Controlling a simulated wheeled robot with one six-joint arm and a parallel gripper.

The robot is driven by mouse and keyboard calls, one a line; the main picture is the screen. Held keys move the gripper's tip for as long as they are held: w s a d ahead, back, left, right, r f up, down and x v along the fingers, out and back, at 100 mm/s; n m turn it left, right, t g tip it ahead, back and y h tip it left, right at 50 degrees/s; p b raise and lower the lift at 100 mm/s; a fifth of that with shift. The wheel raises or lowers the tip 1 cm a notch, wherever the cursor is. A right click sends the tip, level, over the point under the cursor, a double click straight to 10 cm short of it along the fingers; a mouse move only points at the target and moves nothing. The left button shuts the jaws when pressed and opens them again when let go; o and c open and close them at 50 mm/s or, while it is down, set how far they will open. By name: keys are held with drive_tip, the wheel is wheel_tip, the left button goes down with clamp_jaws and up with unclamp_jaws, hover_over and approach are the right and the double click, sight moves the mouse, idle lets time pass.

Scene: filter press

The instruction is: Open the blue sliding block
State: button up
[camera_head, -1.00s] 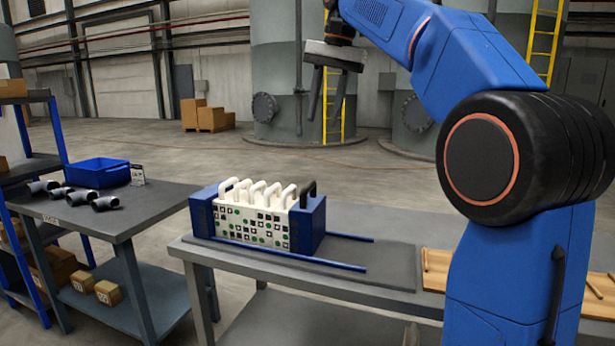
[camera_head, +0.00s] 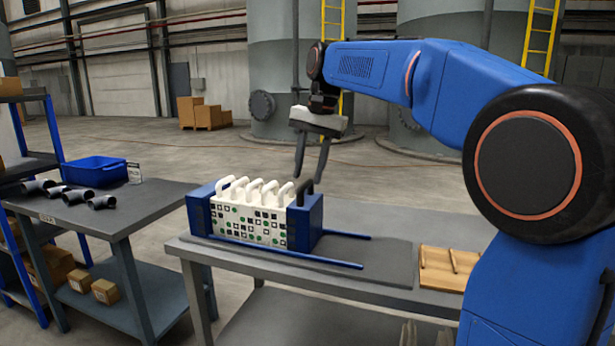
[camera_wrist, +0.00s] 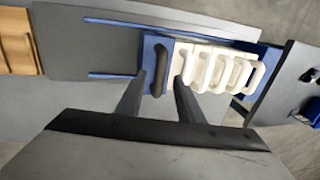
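The blue sliding block (camera_head: 308,221) stands at the right end of the filter press, against the white plates (camera_head: 249,215). It has a black handle (camera_head: 305,188) on top, and two blue rails (camera_head: 335,262) run out to the right from under it. My gripper (camera_head: 310,165) is open and empty, pointing down above the block. In the wrist view the black handle (camera_wrist: 160,71) shows between my two fingers (camera_wrist: 154,97), with the blue block (camera_wrist: 149,57) around it. The fingertips appear still above the handle.
A fixed blue end block (camera_head: 200,211) stands at the left of the white plates. The grey mat (camera_head: 385,258) is clear along the rails to the right. A wooden board (camera_head: 440,270) lies farther right. A side table with dark pipe fittings (camera_head: 78,194) and a blue bin (camera_head: 95,168) is at left.

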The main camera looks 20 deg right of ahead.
drive_tip(key=shift+w+a+f, duration=0.1)
drive_tip(key=shift+a+f, duration=0.05)
drive_tip(key=shift+f, duration=0.75)
clamp_jaws()
drive_tip(key=s+d, duration=0.6)
drive_tip(key=d, duration=0.3)
drive_tip(key=shift+s, duration=0.25)
unclamp_jaws()
wheel_tip(320, 180, up, 17)
drive_tip(key=s+d, duration=0.2)
drive_tip(key=shift+d, duration=0.35)
